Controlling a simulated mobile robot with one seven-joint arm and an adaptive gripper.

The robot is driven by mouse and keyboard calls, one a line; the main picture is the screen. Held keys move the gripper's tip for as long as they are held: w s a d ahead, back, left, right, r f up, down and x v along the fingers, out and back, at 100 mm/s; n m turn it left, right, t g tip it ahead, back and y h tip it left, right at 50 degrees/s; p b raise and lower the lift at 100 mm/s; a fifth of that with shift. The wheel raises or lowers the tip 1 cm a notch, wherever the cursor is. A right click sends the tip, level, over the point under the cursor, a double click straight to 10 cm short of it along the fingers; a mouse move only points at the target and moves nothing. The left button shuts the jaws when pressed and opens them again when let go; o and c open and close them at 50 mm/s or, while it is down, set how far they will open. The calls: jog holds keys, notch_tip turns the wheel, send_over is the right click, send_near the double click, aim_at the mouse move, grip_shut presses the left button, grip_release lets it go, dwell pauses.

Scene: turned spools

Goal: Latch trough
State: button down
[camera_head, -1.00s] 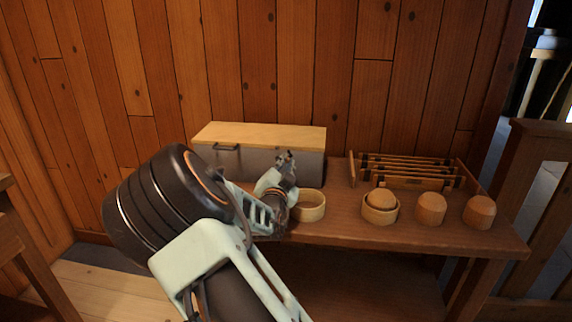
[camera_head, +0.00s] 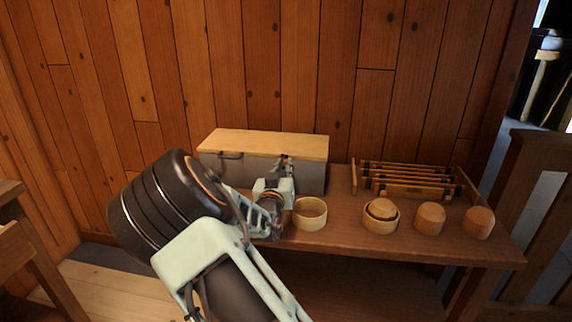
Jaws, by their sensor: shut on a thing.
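The trough (camera_head: 311,178) is a grey box standing at the back left of the bench. Its pale wooden lid (camera_head: 265,144) lies flat on top. A dark latch piece (camera_head: 229,155) shows at the left of its front, just under the lid's edge. My gripper (camera_head: 285,164) is at the right part of the trough's front, just below the lid's edge. It is shut on a small dark part there, seemingly a second latch, mostly hidden by the fingers. My arm hides the lower left of the trough's front.
An open round wooden bowl (camera_head: 310,223) stands just right of my wrist. Farther right are a bowl holding a domed spool (camera_head: 382,208), two more domed spools (camera_head: 430,218) (camera_head: 479,222) and a slatted wooden rack (camera_head: 408,181). A plank wall stands behind the bench (camera_head: 345,240).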

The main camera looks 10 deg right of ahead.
jog(key=shift+w+a+r+n+p, duration=0.15)
jog(key=shift+n+p, duration=0.1)
jog(key=shift+n, duration=0.3)
jog(key=shift+s+a+f+n+p, duration=0.1)
jog(key=shift+a+n+p, duration=0.1)
jog(key=shift+n, duration=0.35)
jog(key=c, duration=1.9)
grip_release()
jog(key=shift+c, duration=0.2)
jog(key=v, duration=1.2)
jog(key=shift+r, duration=0.1)
